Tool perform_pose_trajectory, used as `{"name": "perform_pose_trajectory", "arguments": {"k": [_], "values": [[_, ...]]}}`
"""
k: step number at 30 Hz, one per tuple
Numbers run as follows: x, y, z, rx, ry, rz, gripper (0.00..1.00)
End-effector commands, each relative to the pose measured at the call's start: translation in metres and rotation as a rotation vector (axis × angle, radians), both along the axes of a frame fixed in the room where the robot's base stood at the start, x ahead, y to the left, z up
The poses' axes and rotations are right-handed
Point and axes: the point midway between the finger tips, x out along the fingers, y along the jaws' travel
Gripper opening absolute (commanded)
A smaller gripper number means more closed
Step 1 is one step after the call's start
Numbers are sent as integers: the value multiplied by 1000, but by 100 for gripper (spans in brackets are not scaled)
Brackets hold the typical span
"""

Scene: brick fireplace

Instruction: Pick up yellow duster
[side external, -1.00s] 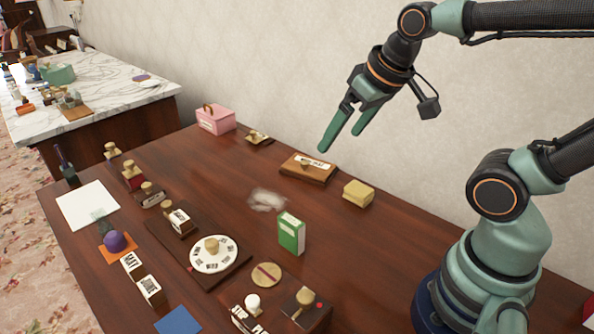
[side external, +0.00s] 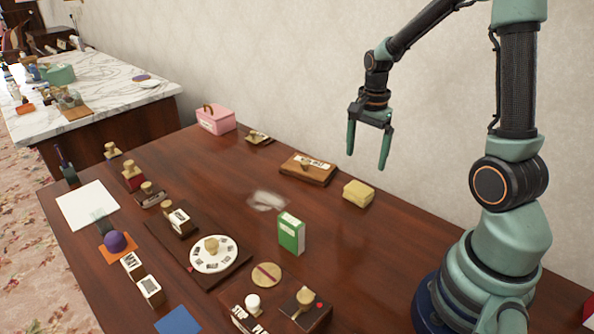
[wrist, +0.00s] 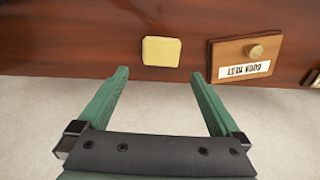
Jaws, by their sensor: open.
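The yellow duster (side external: 358,193) is a small folded block lying on the dark wooden table near its wall-side edge. In the wrist view the yellow duster (wrist: 161,51) lies beyond and between my two fingertips, close to the middle. My gripper (side external: 367,161) is open and empty, in the air above the duster, with its fingers pointing down. In the wrist view my gripper (wrist: 158,76) shows both green fingers spread apart. Nothing hides the duster.
A wooden stamp block (side external: 308,170) with a knob and label lies left of the duster. A green box (side external: 291,234) stands nearer the front, beside a clear crumpled item (side external: 267,200). The wall (side external: 300,80) rises behind the table. The table right of the duster is clear.

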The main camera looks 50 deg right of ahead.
Motion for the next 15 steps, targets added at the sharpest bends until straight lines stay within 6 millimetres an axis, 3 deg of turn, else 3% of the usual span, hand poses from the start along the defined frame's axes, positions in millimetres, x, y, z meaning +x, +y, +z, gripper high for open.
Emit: {"name": "perform_pose_trajectory", "arguments": {"k": [9, 15], "values": [[-1, 1, -51, 2, 5, 4, 100], [0, 1, -63, 1, 2, 5, 100]]}}
